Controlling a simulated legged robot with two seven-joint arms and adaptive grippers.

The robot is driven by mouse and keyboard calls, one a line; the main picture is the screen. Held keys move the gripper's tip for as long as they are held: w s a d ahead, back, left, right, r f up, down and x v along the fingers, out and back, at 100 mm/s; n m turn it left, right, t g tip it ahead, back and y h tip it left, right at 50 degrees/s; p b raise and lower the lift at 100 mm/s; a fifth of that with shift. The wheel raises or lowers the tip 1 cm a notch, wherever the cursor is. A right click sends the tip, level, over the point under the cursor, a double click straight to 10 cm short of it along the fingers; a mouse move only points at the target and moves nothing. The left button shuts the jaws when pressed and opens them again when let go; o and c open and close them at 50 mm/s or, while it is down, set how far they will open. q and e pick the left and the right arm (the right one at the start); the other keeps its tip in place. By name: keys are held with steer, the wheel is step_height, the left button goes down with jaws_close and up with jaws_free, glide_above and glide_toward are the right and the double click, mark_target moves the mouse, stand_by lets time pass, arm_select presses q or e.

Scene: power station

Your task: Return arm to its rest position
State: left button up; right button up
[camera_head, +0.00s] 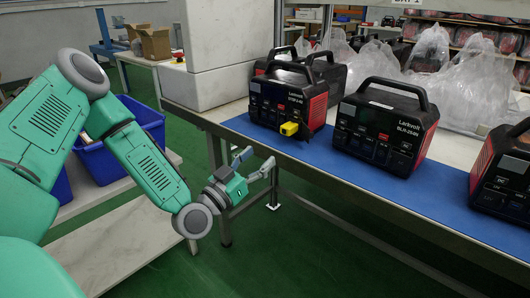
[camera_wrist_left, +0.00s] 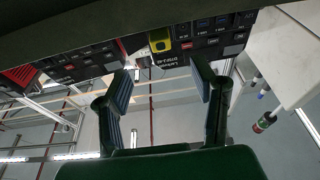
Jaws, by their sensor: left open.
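My left arm comes in from the left in the head view. Its gripper (camera_head: 264,178) hangs in front of the bench's front edge, below the tabletop level, open and empty. In the left wrist view, the two fingers (camera_wrist_left: 164,88) are spread apart with nothing between them. A black and red power station (camera_head: 282,98) with a yellow plug (camera_head: 289,128) in its front stands on the blue mat, behind and above the gripper, apart from it. The plug also shows in the left wrist view (camera_wrist_left: 160,44). My right gripper is in neither view.
A second power station (camera_head: 385,125) and a third at the right edge (camera_head: 503,180) stand on the blue mat (camera_head: 330,172). Clear plastic bags (camera_head: 460,85) lie behind. A white box-shaped housing (camera_head: 212,60) stands left. A blue bin (camera_head: 125,145) is beside my arm. Green floor lies open below.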

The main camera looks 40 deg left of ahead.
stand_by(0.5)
arm_select(q)
steer(key=s+d+f+m+g+h+p, duration=0.1)
steer(key=s+d+f+g+h+p, duration=0.2)
steer(key=s+d+f+g+p, duration=0.75)
steer(key=s+f+g+y, duration=0.1)
steer(key=s+f+g, duration=0.1)
steer(key=s, duration=0.4)
steer(key=s+f+g+y, duration=0.2)
steer(key=s+f+g, duration=0.1)
steer(key=s, duration=0.3)
steer(key=s+f+n+g+y, duration=0.1)
steer(key=s+f+g, duration=0.1)
steer(key=s+g, duration=0.2)
steer(key=s, duration=0.3)
steer(key=shift+a+f+g, duration=0.25)
steer(key=shift+f+g, duration=0.1)
steer(key=shift+w, duration=0.15)
